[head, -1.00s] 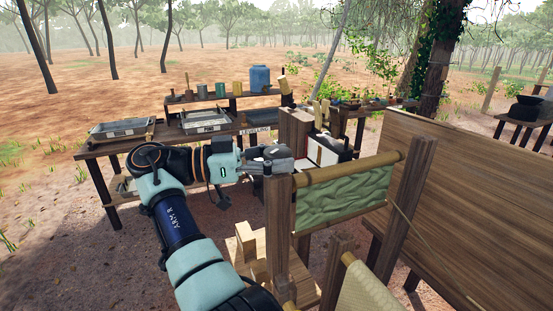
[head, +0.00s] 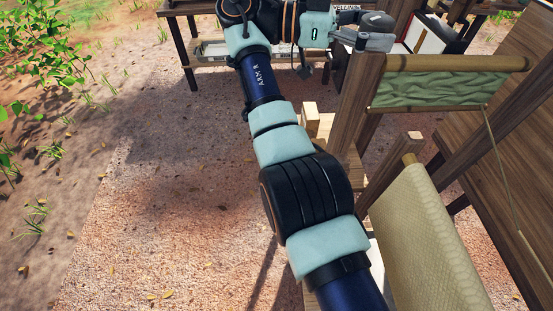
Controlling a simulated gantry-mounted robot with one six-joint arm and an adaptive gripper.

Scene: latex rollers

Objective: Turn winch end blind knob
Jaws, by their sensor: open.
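The blind has a bamboo roller (head: 460,63) with a green, wrinkled sheet (head: 430,91) hanging below it. The roller's left end meets a wooden post (head: 360,85). No knob can be made out at that end; it may be hidden by my gripper or the post. My gripper (head: 388,32) is open, with its fingers beside the top of this post, at the upper edge of the head view. I cannot tell whether the fingers touch the post or surround anything.
A pale woven sheet (head: 425,240) on a second roller stands in front, right of my arm. A wooden panel (head: 525,130) closes off the right. A workbench (head: 190,8) stands behind.

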